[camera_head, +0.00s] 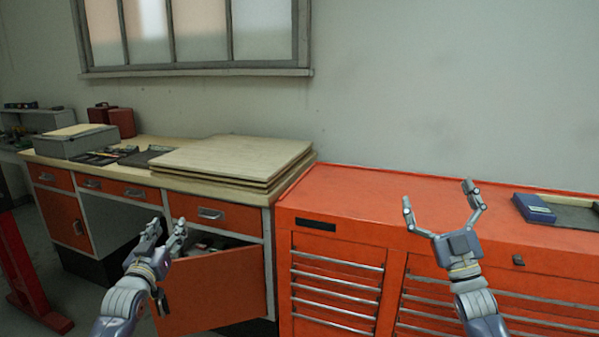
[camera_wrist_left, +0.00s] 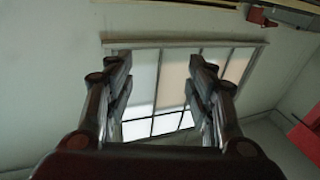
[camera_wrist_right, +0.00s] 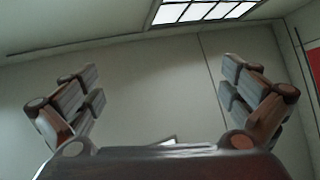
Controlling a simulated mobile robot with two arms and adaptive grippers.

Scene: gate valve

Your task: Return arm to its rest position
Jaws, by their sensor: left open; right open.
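My left gripper (camera_head: 163,236) is raised in front of the workbench, near its open orange cabinet door. It is open and empty; the left wrist view shows its two fingers (camera_wrist_left: 160,85) apart with a window behind them. My right gripper (camera_head: 440,208) is raised in front of the orange tool cabinet, fingers pointing up and spread wide. It is empty too, and the right wrist view shows its fingers (camera_wrist_right: 160,95) far apart against a bare wall. No gate valve can be made out.
The orange tool cabinet (camera_head: 350,190) has a mostly clear top, with a blue box (camera_head: 534,208) at the right. The workbench carries stacked boards (camera_head: 232,158) and a grey case (camera_head: 75,143). The open cabinet door (camera_head: 215,292) juts out close to my left arm. A red post (camera_head: 20,265) stands far left.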

